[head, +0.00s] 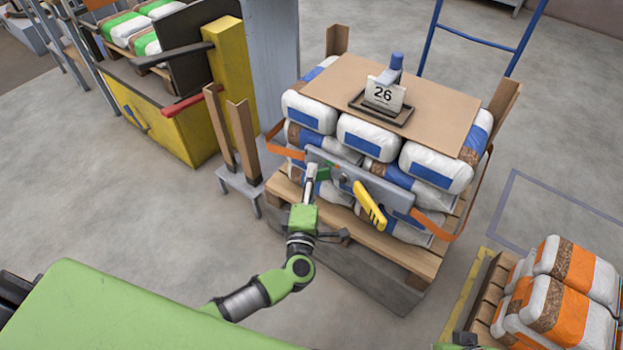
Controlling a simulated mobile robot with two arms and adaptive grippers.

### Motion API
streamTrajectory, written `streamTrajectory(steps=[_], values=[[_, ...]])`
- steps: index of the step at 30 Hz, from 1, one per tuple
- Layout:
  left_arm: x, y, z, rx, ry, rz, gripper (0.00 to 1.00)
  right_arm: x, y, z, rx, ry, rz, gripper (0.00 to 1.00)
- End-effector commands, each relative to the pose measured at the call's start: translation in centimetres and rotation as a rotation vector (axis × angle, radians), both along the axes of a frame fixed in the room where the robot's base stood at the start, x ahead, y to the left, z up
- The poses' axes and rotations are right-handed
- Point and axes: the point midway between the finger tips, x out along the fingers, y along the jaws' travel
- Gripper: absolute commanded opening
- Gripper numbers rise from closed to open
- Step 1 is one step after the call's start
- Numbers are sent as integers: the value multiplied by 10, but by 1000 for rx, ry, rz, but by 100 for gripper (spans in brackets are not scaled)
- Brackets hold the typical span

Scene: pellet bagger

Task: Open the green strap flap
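A grey bar (385,190) is held by an orange strap (452,222) across the front of a stack of white and blue bags (368,138). A small green flap (324,173) shows at the bar's left part, partly hidden by my gripper. A yellow lever (370,206) hangs down at the bar's middle. My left gripper (311,178) is raised against the left part of the bar, beside the green flap. I cannot tell whether it touches the flap or how far its fingers are apart. Only a small piece of what may be my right arm shows at the bottom edge.
The bags stand on a wooden pallet (405,249) above a grey block. A card marked 26 (384,94) stands on the cardboard top. A small stand with wooden posts (243,142) is left of the pallet. Orange-and-white bags (562,290) lie at the lower right.

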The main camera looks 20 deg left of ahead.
Motion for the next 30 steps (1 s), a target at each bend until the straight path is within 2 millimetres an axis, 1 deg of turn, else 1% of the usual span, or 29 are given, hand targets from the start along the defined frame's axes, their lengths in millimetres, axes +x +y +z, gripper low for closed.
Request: streamTrajectory(steps=[6, 11, 13, 19, 22, 27, 28, 29, 30], values=[[-2, -3, 0, -4, 0, 53, 8, 2, 0, 1, 1, -6, 0, 0], [-5, -7, -1, -5, 2, 143, 8, 0, 0, -11, -2, 12, 0, 0], [-6, -9, -2, -4, 1, 176, 8, -2, -1, -13, -3, 18, -1, 0], [-8, -10, -1, -1, 2, 224, 8, 2, 1, 6, 2, -11, 0, 0], [-8, -9, -1, 1, 2, 226, 8, 3, 1, 9, 3, -15, 0, 0], [-8, -9, -1, 1, 2, 225, 8, 0, 0, 7, 2, -8, 1, 0], [-8, -9, -1, 1, 2, 225, 35, 0, 0, 6, 2, -6, 0, 0], [-8, -9, -1, 1, 2, 225, 43, -1, 0, 5, 2, -4, 0, 0], [-8, -9, -1, 1, 2, 224, 47, -1, 0, 4, 1, -2, 0, 0]])
